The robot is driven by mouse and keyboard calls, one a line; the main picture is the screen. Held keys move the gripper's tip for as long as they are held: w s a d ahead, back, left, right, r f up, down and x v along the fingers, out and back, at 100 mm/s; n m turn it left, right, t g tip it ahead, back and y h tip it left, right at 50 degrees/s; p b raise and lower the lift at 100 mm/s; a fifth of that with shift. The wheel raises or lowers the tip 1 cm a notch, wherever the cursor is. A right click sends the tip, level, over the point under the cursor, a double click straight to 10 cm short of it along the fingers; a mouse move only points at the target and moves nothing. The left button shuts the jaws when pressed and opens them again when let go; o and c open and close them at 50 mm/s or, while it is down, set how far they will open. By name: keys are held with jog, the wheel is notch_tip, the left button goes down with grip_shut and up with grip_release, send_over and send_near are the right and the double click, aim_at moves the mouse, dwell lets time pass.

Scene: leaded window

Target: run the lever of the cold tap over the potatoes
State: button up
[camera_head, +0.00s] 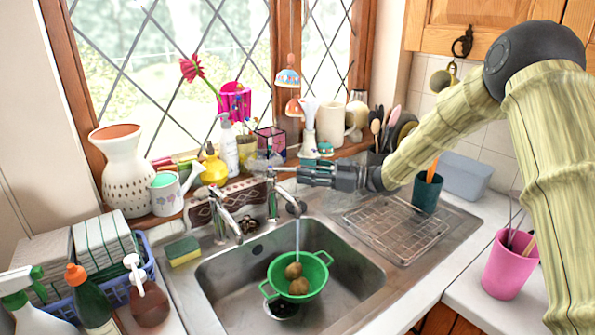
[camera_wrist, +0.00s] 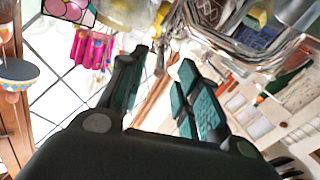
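Two metal taps stand behind the steel sink, a left tap (camera_head: 229,212) and a right tap (camera_head: 286,196). A thin stream of water (camera_head: 298,240) falls from the right tap into a green colander (camera_head: 312,271) in the basin. Brown potatoes (camera_head: 298,286) lie in the colander under the stream. My gripper (camera_head: 272,171) is level, just above and behind the right tap, pointing left. In the wrist view its two fingers (camera_wrist: 160,68) are apart with nothing clearly held. I cannot tell from the head view whether it touches the lever, or which tap is cold.
The sill behind carries a white pitcher (camera_head: 122,171), a soap bottle (camera_head: 229,146) and mushroom ornaments (camera_head: 308,119) close to my gripper. A wire rack (camera_head: 395,227) lies on the right drainer. A yellow-green sponge (camera_head: 183,251) sits left of the basin.

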jog(key=v, duration=0.8)
dwell(0.6)
